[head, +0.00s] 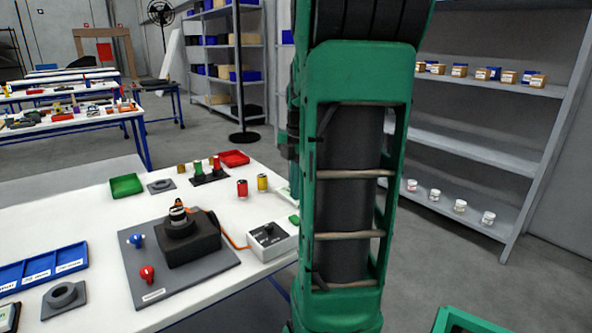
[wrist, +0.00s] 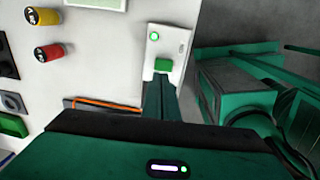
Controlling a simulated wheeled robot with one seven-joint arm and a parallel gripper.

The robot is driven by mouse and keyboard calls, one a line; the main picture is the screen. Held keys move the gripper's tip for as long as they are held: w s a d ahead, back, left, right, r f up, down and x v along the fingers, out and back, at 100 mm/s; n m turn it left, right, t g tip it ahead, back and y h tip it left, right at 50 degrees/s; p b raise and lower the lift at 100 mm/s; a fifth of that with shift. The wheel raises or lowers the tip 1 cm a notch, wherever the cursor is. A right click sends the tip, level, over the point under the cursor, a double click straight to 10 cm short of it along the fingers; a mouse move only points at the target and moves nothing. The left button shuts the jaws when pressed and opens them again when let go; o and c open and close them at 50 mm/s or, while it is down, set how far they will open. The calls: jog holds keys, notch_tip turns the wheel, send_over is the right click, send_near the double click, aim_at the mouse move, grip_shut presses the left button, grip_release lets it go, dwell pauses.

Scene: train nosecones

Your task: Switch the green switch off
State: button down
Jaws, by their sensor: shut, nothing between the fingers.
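The green switch (wrist: 162,65) is a small green block on a narrow white plate (wrist: 155,48) in the wrist view. A small round green mark or lamp (wrist: 183,35) shows on the plate beyond it. My gripper (wrist: 160,84) is shut and empty. Its fingertips point at the switch and lie just below it in the picture. I cannot tell if they touch it. In the head view I cannot make out the gripper or the switch for certain, as my green arm structure blocks much of the middle.
A yellow cylinder (wrist: 43,16) and a red cylinder (wrist: 47,51) stand left of the switch in the wrist view. An orange cable (wrist: 105,103) runs nearby. In the head view, a black device (head: 190,240) and a white box (head: 268,241) stand on the white table (head: 85,205). Shelves (head: 475,150) are at right.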

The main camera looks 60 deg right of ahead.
notch_tip(320, 180, up, 7)
jog(key=s, duration=0.1)
dwell(0.7)
jog(key=s+a+f+m, duration=0.5)
jog(key=a+f+m, duration=0.1)
jog(key=a+m, duration=0.4)
jog(key=s+a+f+m+g, duration=0.1)
jog(key=s+a+f+m, duration=0.5)
jog(key=a+m, duration=0.3)
jog(key=shift+s+a+f+m+y, duration=0.15)
jog(key=shift+a+m+y, duration=0.2)
jog(key=shift+m, duration=0.65)
jog(key=w+d+r+n+t, duration=0.1)
jog(key=w+d+r+n, duration=0.45)
jog(key=d+n, duration=0.5)
jog(key=w+d+r+n+t, duration=0.1)
jog(key=w+d+r+n, duration=0.45)
jog(key=d+n, duration=0.45)
jog(key=shift+n+h, duration=0.25)
jog(key=shift+h, duration=0.2)
jog(key=f, duration=0.4)
jog(key=w+f, duration=0.1)
jog(key=f, duration=0.3)
jog(key=a+f, duration=0.1)
jog(key=f, duration=0.3)
jog(key=shift+w+f, duration=0.25)
jog(key=shift+w, duration=0.1)
